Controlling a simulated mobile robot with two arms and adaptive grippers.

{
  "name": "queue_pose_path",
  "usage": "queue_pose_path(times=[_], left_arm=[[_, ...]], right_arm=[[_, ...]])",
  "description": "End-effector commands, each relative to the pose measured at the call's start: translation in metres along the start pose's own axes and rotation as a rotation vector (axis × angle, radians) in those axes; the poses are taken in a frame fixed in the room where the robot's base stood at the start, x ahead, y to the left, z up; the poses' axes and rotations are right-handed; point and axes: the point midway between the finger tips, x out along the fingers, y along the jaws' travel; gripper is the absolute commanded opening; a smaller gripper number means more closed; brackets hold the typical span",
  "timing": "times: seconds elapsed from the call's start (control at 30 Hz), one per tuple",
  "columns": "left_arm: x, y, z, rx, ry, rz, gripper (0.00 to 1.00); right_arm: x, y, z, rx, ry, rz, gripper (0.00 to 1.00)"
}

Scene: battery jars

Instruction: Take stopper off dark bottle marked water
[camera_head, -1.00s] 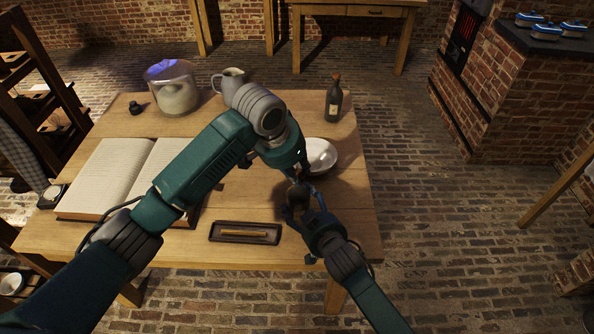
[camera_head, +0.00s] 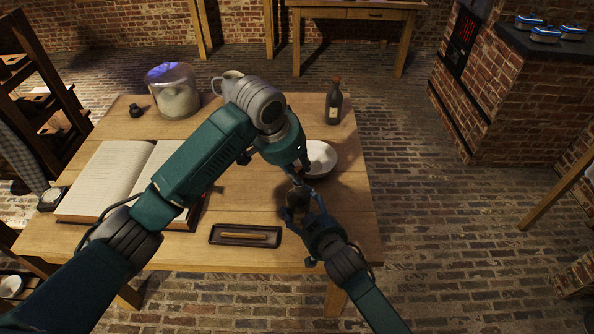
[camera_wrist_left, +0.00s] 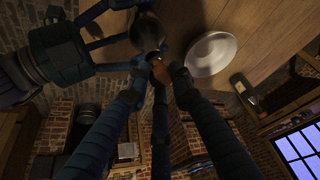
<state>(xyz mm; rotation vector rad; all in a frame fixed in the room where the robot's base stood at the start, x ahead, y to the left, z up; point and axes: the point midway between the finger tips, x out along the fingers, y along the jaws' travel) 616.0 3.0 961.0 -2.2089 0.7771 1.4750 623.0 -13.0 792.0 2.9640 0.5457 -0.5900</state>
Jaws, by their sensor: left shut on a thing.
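A dark bottle (camera_head: 297,200) is held above the front right of the table, partly covered by fingers. My right gripper (camera_head: 303,208) is shut around its body. My left gripper (camera_head: 303,178) comes down over the bottle's top. In the left wrist view, the bottle (camera_wrist_left: 147,30) shows at the top, and my left fingers (camera_wrist_left: 160,78) are shut on a small brown stopper (camera_wrist_left: 159,73) close to its mouth. I cannot tell whether stopper and bottle still touch. No marking is readable on the held bottle.
A white dish (camera_head: 322,157) lies close behind the grippers. Another dark bottle (camera_head: 333,110) with a pale label stands at the back right. A dark tray (camera_head: 217,236) with a stick lies in front.

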Motion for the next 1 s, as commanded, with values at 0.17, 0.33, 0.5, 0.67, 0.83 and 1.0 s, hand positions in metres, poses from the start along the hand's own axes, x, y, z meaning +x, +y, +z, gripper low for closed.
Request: queue_pose_path(times=[0.17,0.33,0.5,0.67,0.83,1.0], left_arm=[[-0.002,0.0,-0.001,0.0,0.0,0.001,0.0],[-0.002,0.0,-0.001,0.0,0.0,0.001,0.0],[-0.008,0.0,-0.004,0.001,0.002,0.001,0.0],[-0.026,0.0,-0.012,0.001,0.003,0.001,0.0],[-0.039,0.0,-0.016,0.0,0.0,0.0,0.0],[-0.039,0.0,-0.016,0.0,-0.001,0.0,0.0]], right_arm=[[0.0,0.0,0.001,0.001,-0.001,0.0,0.24],[0.0,0.0,0.001,0.001,-0.001,0.0,0.24],[0.0,0.0,0.001,0.001,-0.001,0.0,0.24],[0.0,0.0,0.001,0.001,-0.001,0.0,0.24],[0.0,0.0,0.001,0.001,-0.002,0.0,0.24],[0.0,0.0,0.001,0.001,-0.002,0.0,0.24]])
